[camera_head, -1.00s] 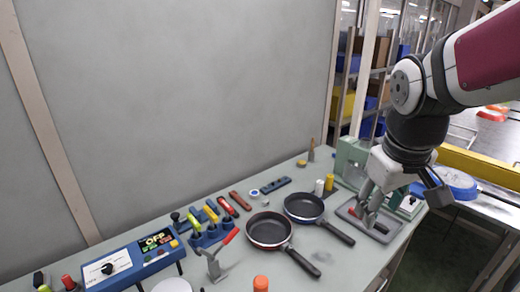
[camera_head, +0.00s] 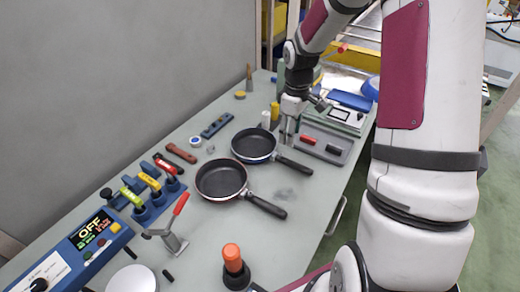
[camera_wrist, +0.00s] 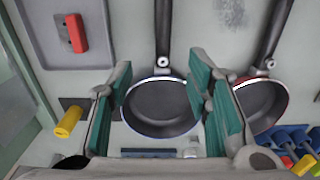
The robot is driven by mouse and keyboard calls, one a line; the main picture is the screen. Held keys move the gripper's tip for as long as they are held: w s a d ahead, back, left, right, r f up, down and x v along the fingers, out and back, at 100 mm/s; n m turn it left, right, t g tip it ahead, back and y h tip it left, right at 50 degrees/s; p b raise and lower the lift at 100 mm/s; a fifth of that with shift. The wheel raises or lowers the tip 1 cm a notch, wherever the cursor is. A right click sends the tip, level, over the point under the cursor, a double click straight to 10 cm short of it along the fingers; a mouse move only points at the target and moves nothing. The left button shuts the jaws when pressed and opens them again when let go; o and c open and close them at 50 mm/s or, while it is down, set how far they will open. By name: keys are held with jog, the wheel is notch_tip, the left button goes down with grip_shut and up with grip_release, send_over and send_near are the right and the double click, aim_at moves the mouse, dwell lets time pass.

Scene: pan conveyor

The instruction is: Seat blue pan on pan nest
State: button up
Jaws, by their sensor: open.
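The blue pan (camera_head: 254,146) is dark inside with a blue rim and lies flat on the bench, its black handle pointing toward the lower right. In the wrist view the blue pan (camera_wrist: 160,108) shows between the fingers, its handle running up past the fingertips. My gripper (camera_head: 287,134) is open, close to the pan's right side in the head view. In the wrist view my gripper (camera_wrist: 160,70) has two green-padded fingers apart, with nothing held. I cannot make out a pan nest for certain.
A red-rimmed pan (camera_head: 221,180) lies beside the blue pan, nearer me. A grey tray (camera_head: 340,158) with red and black handled parts is at the right. A red-handled clamp (camera_head: 174,237), an orange-capped post (camera_head: 233,265) and a control box (camera_head: 85,244) stand nearer.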

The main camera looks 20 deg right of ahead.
send_over(287, 160)
jog(key=f, duration=0.6)
jog(key=shift+d+f, duration=0.2)
jog(key=shift+d, duration=0.05)
jog(key=shift+a+f, duration=0.15)
jog(key=shift+f, duration=1.2)
jog(key=shift+a+f, duration=0.1)
jog(key=shift+f, duration=1.25)
grip_shut()
